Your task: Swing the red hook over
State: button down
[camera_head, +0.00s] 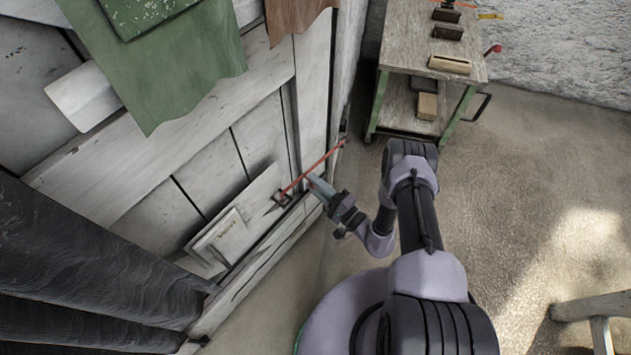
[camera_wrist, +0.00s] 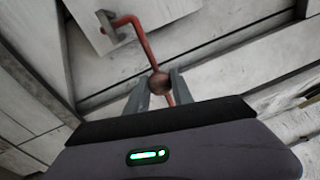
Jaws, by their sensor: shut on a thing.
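The red hook (camera_head: 325,157) is a thin red rod lying slantwise along the white plank door (camera_head: 208,165). Its lower left end meets a small dark bracket (camera_head: 282,199) on a pale board; its upper right end reaches the dark edge by the door's side. In the wrist view the hook (camera_wrist: 143,46) has a bent end at a grey metal fitting (camera_wrist: 107,24) and a brownish round knob (camera_wrist: 159,83) along the rod. My gripper (camera_head: 312,179) is at the rod, its fingers (camera_wrist: 158,88) on either side of the knob, shut on the hook. The far end of the rod is partly hidden.
A green-legged workbench (camera_head: 400,38) with wooden blocks stands at the back. Green cloth (camera_head: 190,75) hangs over the door's top left, dark ribbed cloth (camera_head: 80,265) at lower left. A stool (camera_head: 595,308) stands at lower right.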

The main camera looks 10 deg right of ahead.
jog(key=shift+f+n, duration=0.3)
jog(key=shift+f, duration=0.05)
jog(key=c, duration=1.1)
grip_release()
jog(key=shift+f, duration=0.1)
jog(key=shift+d, duration=0.1)
jog(key=p+v, duration=0.4)
jog(key=v, duration=1.3)
jog(key=shift+s, duration=0.25)
